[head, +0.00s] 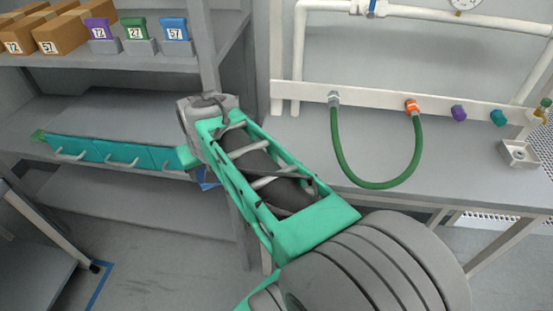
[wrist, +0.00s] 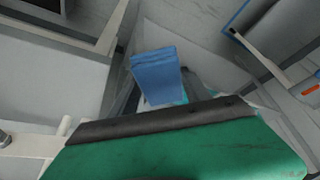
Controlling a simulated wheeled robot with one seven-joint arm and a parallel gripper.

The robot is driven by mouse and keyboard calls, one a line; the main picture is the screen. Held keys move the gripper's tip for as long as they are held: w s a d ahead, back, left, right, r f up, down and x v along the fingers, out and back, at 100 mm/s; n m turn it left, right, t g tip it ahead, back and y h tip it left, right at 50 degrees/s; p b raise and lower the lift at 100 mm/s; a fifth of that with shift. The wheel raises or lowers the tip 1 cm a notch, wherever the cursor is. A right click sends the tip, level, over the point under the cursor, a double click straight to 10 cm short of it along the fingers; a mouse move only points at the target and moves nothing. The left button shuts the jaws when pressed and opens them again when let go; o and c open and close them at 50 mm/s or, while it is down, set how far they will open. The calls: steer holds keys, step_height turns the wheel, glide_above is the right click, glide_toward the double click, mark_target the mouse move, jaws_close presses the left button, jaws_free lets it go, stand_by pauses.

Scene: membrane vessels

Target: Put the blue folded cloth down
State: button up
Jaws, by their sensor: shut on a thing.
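The blue folded cloth (wrist: 157,75) is in the middle of the wrist view, with its flat face and creased upper edge showing. My gripper (wrist: 156,88) is shut on it; the fingers are hard to make out against the grey background. In the head view a small blue patch (head: 207,179) shows just below my green arm, probably the same cloth, mostly hidden. My fingertips are hidden there by the arm. I cannot tell whether the cloth touches any surface.
Purple (head: 101,30), green (head: 134,29) and blue (head: 174,30) labelled items stand in grey holders on the upper shelf, beside cardboard boxes (head: 60,33). A green hose (head: 377,186) loops over the right bench (head: 450,165). Bare room shows on the lower shelf (head: 120,112).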

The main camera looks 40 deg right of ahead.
steer(key=s+d+f+m, duration=0.1)
steer(key=d, duration=0.5)
steer(key=s+d+f+m, duration=0.1)
steer(key=d+f, duration=0.1)
steer(key=d, duration=0.5)
steer(key=s+d+f+m+h, duration=0.1)
steer(key=s+d, duration=0.1)
steer(key=d, duration=0.5)
steer(key=shift+f+m, duration=0.2)
steer(key=shift+m, duration=0.1)
steer(key=d, duration=0.1)
steer(key=w+d+n, duration=0.1)
steer(key=d+r, duration=0.1)
steer(key=shift+w+d+r+n+y, duration=0.1)
steer(key=shift+w+d+n+y, duration=0.05)
steer(key=shift+d+n+y, duration=0.2)
steer(key=w+a+r+n+y, duration=0.1)
steer(key=w+r+n+y, duration=0.2)
steer(key=n, duration=0.4)
steer(key=shift+n+h, duration=0.25)
step_height(320, 180, down, 9)
steer(key=shift+w+a+f, duration=0.1)
steer(key=shift+a, duration=0.05)
steer(key=shift+f, duration=0.25)
steer(key=o, duration=1.2)
steer(key=shift+r, duration=0.1)
